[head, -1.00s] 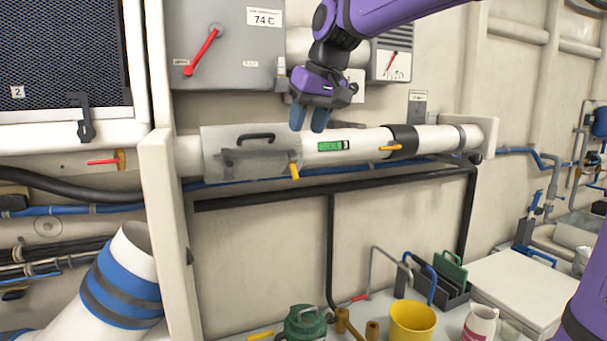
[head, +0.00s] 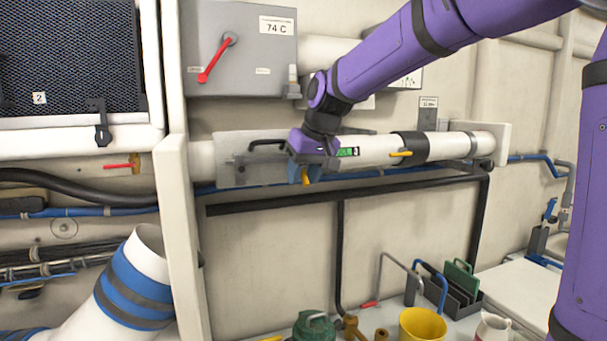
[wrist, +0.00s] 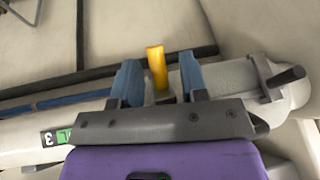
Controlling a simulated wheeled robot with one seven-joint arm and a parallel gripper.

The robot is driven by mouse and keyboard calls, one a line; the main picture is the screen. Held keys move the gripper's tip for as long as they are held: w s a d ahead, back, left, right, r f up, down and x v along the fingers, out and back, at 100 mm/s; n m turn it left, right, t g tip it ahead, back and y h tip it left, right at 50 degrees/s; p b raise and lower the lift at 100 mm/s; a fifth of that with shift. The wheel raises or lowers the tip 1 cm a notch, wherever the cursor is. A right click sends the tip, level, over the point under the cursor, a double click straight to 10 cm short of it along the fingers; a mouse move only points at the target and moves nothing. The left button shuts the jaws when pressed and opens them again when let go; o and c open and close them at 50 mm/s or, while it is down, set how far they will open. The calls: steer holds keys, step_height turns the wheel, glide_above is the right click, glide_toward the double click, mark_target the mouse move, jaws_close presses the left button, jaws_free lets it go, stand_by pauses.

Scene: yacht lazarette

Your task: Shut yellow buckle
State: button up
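A yellow buckle lever (head: 306,179) hangs down at the right end of the grey cover on the white horizontal pipe. It shows in the wrist view (wrist: 156,66) as a yellow tab standing out between my two blue fingers. My gripper (wrist: 159,80) is open, with one finger on each side of the lever and visible gaps. In the head view my gripper (head: 302,174) is at the cover's right end and hides the buckle's base.
The grey cover (head: 228,160) has a black handle (head: 266,143). A second yellow lever (head: 401,154) sits by a black band (head: 411,146) further right. A dark rail (head: 260,205) runs below the pipe. A grey box with a red lever (head: 216,58) is above.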

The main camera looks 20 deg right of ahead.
steer(key=shift+c, duration=0.2)
steer(key=c, duration=0.6)
steer(key=shift+w+r+g, duration=0.15)
steer(key=shift+r+g, duration=0.05)
steer(key=shift+g, duration=0.7)
steer(key=o, duration=0.6)
steer(key=shift+o, duration=0.2)
steer(key=v, duration=1.1)
steer(key=shift+a, duration=0.1)
